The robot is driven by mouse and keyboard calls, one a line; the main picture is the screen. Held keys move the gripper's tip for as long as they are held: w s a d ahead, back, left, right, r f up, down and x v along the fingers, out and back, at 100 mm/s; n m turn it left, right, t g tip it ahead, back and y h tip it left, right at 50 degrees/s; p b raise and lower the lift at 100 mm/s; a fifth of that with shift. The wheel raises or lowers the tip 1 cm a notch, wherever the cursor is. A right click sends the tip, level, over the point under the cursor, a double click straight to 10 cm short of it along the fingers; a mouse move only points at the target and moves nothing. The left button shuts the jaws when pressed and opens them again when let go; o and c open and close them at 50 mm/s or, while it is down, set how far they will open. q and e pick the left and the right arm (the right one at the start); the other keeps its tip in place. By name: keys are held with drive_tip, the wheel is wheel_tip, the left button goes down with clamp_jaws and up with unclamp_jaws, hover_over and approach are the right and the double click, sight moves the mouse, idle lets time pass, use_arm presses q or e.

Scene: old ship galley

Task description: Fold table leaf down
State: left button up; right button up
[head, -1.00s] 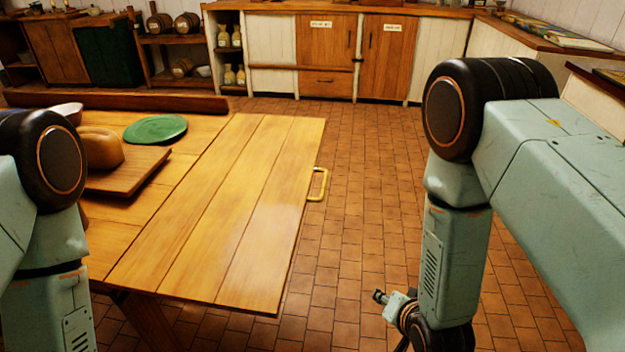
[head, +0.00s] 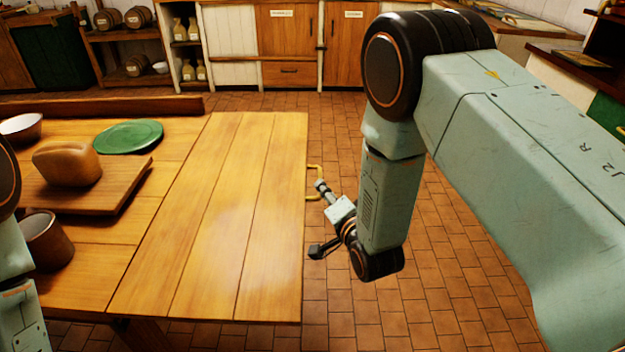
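The table leaf (head: 235,220) is the planked right part of the wooden table, and it lies level with the fixed top. A yellow handle (head: 319,167) stands out from the leaf's right edge. My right gripper (head: 318,218) is beside this edge, at the near end of the handle. Its two fingers are spread apart, with one fingertip at or very close to the handle; I cannot tell if they touch. Nothing is held between the fingers. My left arm shows only at the left picture edge, and its gripper is out of view.
The leaf is bare. Tiled floor (head: 450,250) lies open to its right. Cabinets (head: 290,45) line the back.

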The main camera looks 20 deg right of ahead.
drive_tip(key=x, duration=0.2)
drive_tip(key=b+x, duration=0.1)
drive_tip(key=x, duration=0.3)
drive_tip(key=shift+s+d+f+b, duration=0.1)
drive_tip(key=shift+d+f+b, duration=0.1)
drive_tip(key=shift+d+b, duration=0.15)
drive_tip(key=shift+w+a+f, duration=0.1)
drive_tip(key=shift+w, duration=0.5)
drive_tip(key=shift+c, duration=0.2)
drive_tip(key=shift+c, duration=0.9)
clamp_jaws()
